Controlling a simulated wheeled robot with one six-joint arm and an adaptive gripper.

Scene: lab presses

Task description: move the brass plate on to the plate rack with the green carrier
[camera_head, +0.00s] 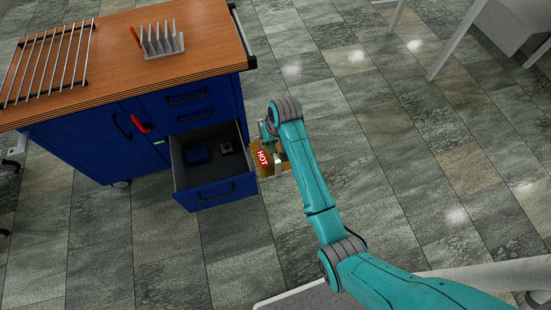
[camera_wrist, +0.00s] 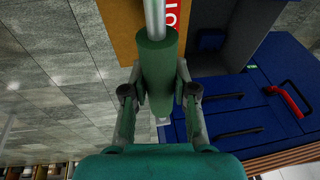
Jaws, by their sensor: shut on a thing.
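My gripper (camera_head: 268,132) is low beside the blue cabinet's open drawer. In the wrist view my gripper (camera_wrist: 158,85) is shut around the green grip of the carrier (camera_wrist: 157,62), whose metal rod runs from it toward the top edge. The brass plate (camera_head: 290,185) shows partly behind my arm in the head view, with a red HOT label. It also shows beside the rod in the wrist view (camera_wrist: 122,28); whether the carrier bears it is unclear. A grey rack with several upright fins (camera_head: 165,48) stands on the cabinet's wooden top, with an orange-red piece at its left end.
A rack of metal bars (camera_head: 48,66) covers the left part of the wooden top (camera_head: 115,60). White table legs (camera_head: 455,42) stand at upper right. The tiled floor between is clear.

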